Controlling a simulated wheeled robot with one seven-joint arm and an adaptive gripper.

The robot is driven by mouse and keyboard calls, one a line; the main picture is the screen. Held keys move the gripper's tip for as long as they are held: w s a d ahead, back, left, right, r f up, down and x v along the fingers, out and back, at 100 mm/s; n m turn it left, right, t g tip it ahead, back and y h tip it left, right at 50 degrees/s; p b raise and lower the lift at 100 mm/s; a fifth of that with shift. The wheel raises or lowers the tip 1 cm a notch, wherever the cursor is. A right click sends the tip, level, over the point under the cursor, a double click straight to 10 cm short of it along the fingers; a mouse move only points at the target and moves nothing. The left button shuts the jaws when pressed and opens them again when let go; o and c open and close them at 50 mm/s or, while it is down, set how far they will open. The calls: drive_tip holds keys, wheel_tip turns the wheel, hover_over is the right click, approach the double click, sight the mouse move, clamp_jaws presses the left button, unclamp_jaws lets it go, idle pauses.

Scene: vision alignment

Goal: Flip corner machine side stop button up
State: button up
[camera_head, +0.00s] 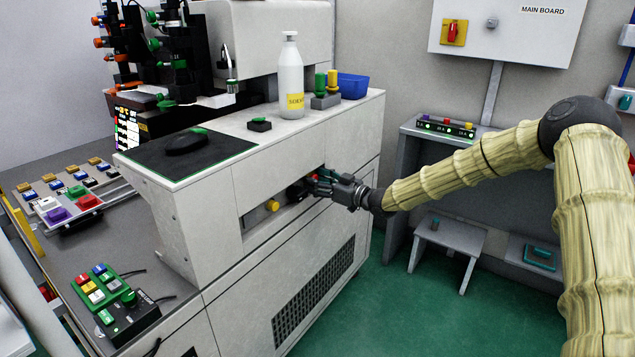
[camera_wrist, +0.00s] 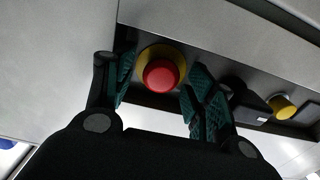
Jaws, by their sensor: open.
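The corner machine (camera_head: 238,222) is a large pale cabinet in the head view. A recess in its side holds the stop button, which is red on a yellow collar. The red button (camera_wrist: 161,76) shows clearly in the wrist view, in front of and between my fingers. My gripper (camera_head: 318,186) is at the recess in the head view and mostly covers the button there. I cannot tell whether the pads touch the collar.
A yellow knob (camera_head: 272,205) sits in the same recess; it also shows in the wrist view (camera_wrist: 283,106). A white bottle (camera_head: 290,80) and a blue bin (camera_head: 353,86) stand on the machine top. A grey stool (camera_head: 450,235) stands right of the machine, with green floor between.

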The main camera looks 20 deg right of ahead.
clamp_jaws()
drive_tip(key=shift+p+v, duration=0.6)
drive_tip(key=shift+v, duration=0.35)
unclamp_jaws()
drive_tip(key=shift+d, duration=0.1)
drive_tip(key=v, duration=1.2)
